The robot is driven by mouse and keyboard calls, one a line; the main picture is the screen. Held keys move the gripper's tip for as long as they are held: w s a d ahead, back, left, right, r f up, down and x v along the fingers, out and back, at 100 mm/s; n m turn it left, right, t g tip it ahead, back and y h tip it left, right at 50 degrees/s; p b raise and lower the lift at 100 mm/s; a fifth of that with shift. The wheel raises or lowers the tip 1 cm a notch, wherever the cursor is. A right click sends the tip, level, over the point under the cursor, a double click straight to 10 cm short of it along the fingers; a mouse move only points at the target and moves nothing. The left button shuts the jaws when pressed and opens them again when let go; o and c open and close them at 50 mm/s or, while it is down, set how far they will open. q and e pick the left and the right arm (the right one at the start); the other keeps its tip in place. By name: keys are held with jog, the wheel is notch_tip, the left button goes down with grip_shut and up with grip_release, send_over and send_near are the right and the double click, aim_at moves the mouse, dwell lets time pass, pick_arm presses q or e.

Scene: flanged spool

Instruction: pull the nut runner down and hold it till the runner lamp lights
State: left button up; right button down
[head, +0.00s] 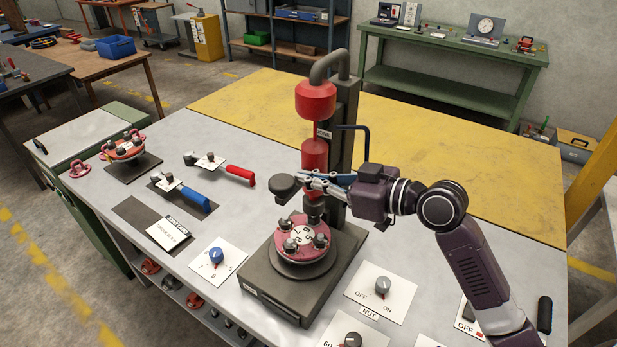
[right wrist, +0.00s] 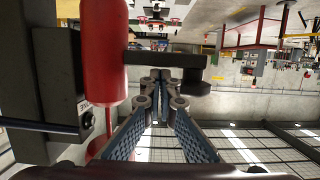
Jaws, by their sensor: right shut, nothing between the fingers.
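The nut runner (head: 314,155) is a red cylinder on a dark column, with a larger red housing (head: 315,98) above it. A dark handle (head: 284,187) sticks out from its side; in the right wrist view this is a dark bar (right wrist: 190,84) beside the red body (right wrist: 103,55). My right gripper (head: 306,181) is shut and empty, its fingertips right at the handle's arm. Whether they touch it I cannot tell. Below stands a red flanged spool (head: 302,238) with several studs, on the dark base. I cannot make out a runner lamp. My left gripper is out of view.
A blue knob (head: 215,255) and a grey OFF/ON knob (head: 382,285) flank the base. A blue-handled tool (head: 193,200) and a red-handled tool (head: 239,174) lie at left. Another spool (head: 122,150) sits farther left. A dark blue bent rod (head: 366,142) projects from the column.

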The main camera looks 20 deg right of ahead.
pick_arm(q)
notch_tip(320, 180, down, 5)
jog(key=b, duration=0.5)
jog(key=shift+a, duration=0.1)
pick_arm(e)
notch_tip(320, 180, down, 6)
jog(key=shift+s+r, duration=0.1)
jog(key=shift+s, duration=0.05)
pick_arm(q)
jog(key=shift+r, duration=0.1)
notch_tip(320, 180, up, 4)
jog(key=p, duration=0.4)
pick_arm(e)
notch_tip(320, 180, up, 5)
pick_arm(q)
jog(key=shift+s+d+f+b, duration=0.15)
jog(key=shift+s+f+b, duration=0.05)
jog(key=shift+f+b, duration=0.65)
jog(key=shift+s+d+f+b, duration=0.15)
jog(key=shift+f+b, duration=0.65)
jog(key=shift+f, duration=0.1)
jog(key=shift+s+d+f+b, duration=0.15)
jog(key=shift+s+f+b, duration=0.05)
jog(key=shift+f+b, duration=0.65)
pick_arm(e)
jog(key=v, duration=0.9)
jog(key=shift+s+d, duration=0.25)
jog(key=shift+s, duration=0.1)
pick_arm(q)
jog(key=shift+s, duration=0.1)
